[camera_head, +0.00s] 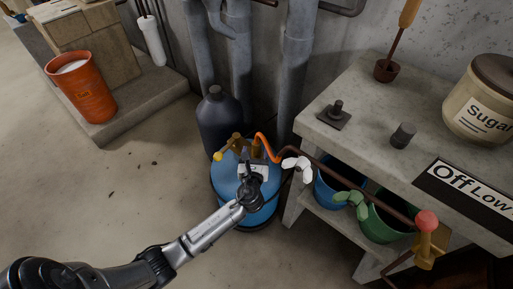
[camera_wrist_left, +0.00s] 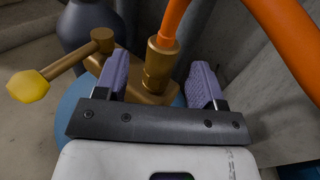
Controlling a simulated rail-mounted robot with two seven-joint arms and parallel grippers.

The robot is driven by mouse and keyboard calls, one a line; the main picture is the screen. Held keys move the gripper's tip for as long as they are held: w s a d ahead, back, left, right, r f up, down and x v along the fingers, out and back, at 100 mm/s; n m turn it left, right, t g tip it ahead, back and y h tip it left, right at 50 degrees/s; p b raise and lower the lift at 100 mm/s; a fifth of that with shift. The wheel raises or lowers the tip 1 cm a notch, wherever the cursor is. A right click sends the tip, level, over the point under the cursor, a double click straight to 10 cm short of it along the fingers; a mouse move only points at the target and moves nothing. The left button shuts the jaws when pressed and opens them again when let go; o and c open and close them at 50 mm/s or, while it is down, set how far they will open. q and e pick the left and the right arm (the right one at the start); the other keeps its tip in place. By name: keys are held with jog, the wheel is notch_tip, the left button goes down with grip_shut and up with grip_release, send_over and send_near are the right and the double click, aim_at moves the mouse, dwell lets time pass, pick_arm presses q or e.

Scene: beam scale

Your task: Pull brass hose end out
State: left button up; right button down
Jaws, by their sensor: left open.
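The brass hose end (camera_head: 256,146) sits on top of the blue tank (camera_head: 227,186), with the orange hose (camera_head: 264,142) coming out of it. In the left wrist view the brass hose end (camera_wrist_left: 157,66) stands upright in a brass fitting, and the orange hose (camera_wrist_left: 175,18) rises from its top. My left gripper (camera_head: 250,168) is over the tank top. In the wrist view the purple finger pads of my left gripper (camera_wrist_left: 161,66) are apart, one on each side of the hose end, with gaps visible on both sides. My right gripper is not in view.
A brass handle with a yellow knob (camera_wrist_left: 27,87) sticks out left of the hose end. A dark bottle (camera_head: 220,118) and grey pipes (camera_head: 294,70) stand close behind the tank. A concrete bench (camera_head: 361,120) is on the right.

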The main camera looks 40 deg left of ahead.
aim_at(257, 140)
pick_arm(q)
jog(key=shift+w+a+f+b, duration=0.1)
jog(key=shift+w+a+b, duration=0.15)
jog(key=shift+w+b, duration=0.1)
jog(key=shift+b+x, duration=1.2)
jog(key=shift+x, duration=1.15)
jog(key=shift+d+r, duration=0.1)
jog(key=shift+r, duration=0.15)
jog(key=c, duration=1)
